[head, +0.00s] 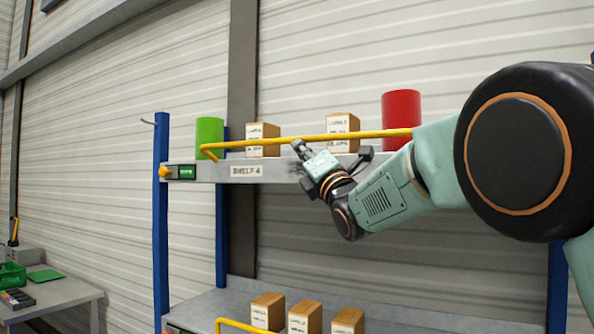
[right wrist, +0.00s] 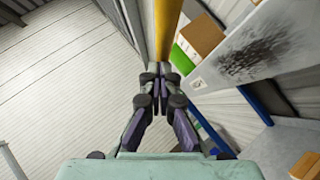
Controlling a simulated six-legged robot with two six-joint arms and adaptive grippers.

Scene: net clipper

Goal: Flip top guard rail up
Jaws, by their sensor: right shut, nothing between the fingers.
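The top guard rail (head: 272,142) is a yellow bar running along the front of the upper shelf (head: 212,173), just above its front edge, with a bent end at the left. My right gripper (head: 300,147) is shut and empty, with its fingertips at the rail near its middle. In the right wrist view the shut fingertips (right wrist: 160,76) lie close to the lower end of the visible yellow rail (right wrist: 168,28). I cannot tell whether they touch it. My right forearm hides the shelf's right part. My left gripper is not in view.
A green cylinder (head: 209,136), two labelled boxes (head: 263,132) (head: 342,124) and a red cylinder (head: 401,110) stand on the upper shelf behind the rail. A lower shelf (head: 230,303) holds more boxes. A blue post (head: 160,230) stands at left, with a table (head: 62,292) beyond.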

